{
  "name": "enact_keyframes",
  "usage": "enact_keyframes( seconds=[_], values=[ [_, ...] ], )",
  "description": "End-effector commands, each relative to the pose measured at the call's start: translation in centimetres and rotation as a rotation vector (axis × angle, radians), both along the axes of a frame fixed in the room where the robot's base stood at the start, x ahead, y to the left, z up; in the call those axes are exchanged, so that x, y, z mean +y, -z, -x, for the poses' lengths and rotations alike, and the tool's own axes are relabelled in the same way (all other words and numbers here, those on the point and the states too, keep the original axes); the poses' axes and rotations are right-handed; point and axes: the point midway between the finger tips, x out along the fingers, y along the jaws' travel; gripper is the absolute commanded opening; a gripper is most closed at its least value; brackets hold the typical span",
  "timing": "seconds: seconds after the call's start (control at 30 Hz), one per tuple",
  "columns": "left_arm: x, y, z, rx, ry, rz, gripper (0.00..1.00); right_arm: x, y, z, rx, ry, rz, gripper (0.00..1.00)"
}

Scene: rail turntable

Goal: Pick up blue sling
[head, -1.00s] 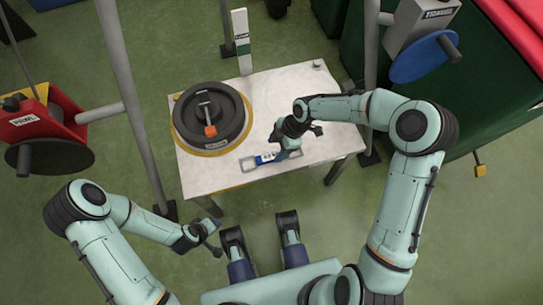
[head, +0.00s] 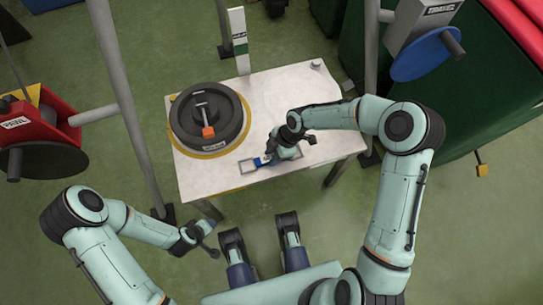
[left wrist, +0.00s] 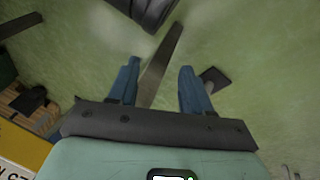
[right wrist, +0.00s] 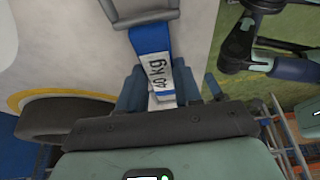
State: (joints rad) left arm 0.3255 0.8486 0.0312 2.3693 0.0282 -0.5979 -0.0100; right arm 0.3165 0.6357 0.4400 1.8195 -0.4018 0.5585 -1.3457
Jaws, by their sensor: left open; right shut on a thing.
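The blue sling (head: 259,161) is at the front edge area of the white table, with a grey metal end link at its left end. In the right wrist view its blue strap (right wrist: 149,38) carries a white "40 kg" label and runs between the fingers. My right gripper (head: 268,156) is shut on the strap and hides part of it. I cannot tell whether the sling is clear of the tabletop. My left gripper (head: 211,241) is open and empty, low in front of the table; its parted fingers show in the left wrist view (left wrist: 160,88).
A dark round turntable disc (head: 180,130) with an orange-tipped handle sits on the table (head: 212,177), left of the sling. Posts stand around the table. A red "PAWL" unit (head: 35,120) is at left; a grey box with a blue wheel (head: 420,58) is at upper right.

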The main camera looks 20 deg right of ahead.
Motion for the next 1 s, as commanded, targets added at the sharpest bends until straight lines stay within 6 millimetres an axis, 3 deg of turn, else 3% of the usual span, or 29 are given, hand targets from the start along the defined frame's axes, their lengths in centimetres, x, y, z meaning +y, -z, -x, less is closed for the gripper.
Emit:
enact_keyframes(
  seconds=[0.17,0.37,0.7,1.0],
  values=[
    [-0.1,-0.3,0.1,0.001,0.002,0.002,0.49,0.0,-0.7,0.0,-0.002,0.001,0.000,0.00],
    [-0.6,-1.3,0.3,0.003,0.010,0.011,0.49,0.0,-3.4,-0.1,-0.004,0.000,0.000,0.00],
    [-2.6,-4.2,4.3,0.107,0.052,0.063,0.49,0.0,-13.3,-0.1,-0.006,0.000,0.001,0.00],
    [-3.7,-5.7,6.6,0.168,0.077,0.092,0.49,0.0,-18.9,-0.1,-0.004,-0.001,0.001,0.00]
  ],
)
